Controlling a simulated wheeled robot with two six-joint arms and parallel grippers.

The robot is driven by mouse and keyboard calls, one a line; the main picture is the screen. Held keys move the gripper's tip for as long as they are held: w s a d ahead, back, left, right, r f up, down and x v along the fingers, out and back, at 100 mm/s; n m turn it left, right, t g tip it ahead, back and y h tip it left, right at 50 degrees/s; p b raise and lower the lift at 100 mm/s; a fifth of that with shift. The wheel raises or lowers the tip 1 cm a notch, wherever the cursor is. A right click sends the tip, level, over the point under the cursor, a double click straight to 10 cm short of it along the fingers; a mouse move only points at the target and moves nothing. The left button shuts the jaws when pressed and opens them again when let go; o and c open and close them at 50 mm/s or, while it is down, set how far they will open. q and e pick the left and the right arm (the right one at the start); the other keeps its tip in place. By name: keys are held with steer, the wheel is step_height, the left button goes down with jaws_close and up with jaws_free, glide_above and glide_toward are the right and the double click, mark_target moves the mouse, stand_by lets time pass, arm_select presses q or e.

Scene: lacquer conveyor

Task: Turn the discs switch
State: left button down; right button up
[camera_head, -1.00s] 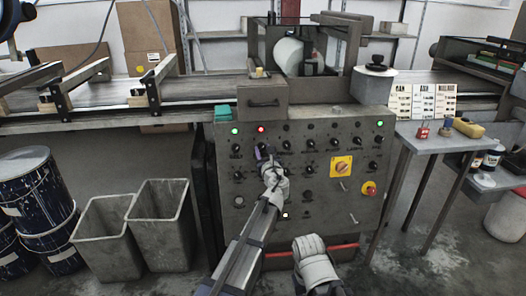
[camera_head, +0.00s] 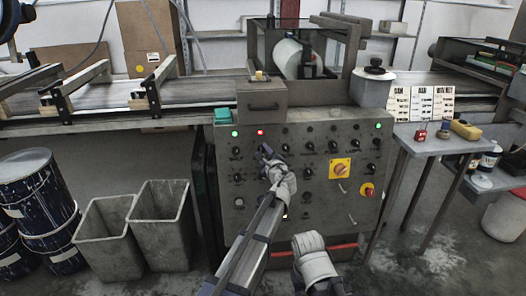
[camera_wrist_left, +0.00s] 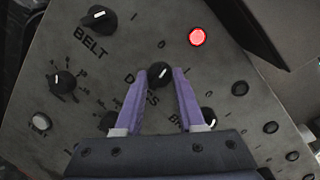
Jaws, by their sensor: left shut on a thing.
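The discs switch is a black round knob (camera_wrist_left: 159,74) with a white mark, beside the "DISCS" lettering on the grey control panel. In the left wrist view its mark slants toward the picture's upper right. My left gripper (camera_head: 265,151) reaches the panel; its purple fingers (camera_wrist_left: 160,76) are shut on the knob, one on each side. The right finger hides part of the markings beside it. My right wrist, pale and rounded (camera_head: 315,259), is low in front of the panel; its fingers cannot be made out.
The belt knob (camera_wrist_left: 99,19) and a glowing red lamp (camera_wrist_left: 197,37) are close to the discs knob. Grey bins (camera_head: 108,238) stand left; a side table (camera_head: 435,143) stands right.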

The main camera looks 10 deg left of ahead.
arm_select(q)
steer(key=shift+r+n+g+p, duration=0.1)
steer(key=shift+n+g+p, duration=0.4)
steer(key=shift+n, duration=1.4)
steer(key=c, duration=0.5)
jaws_free()
steer(key=p+v, duration=0.1)
steer(key=v, duration=0.6)
steer(key=shift+s+d, duration=0.25)
steer(key=shift+s, duration=0.1)
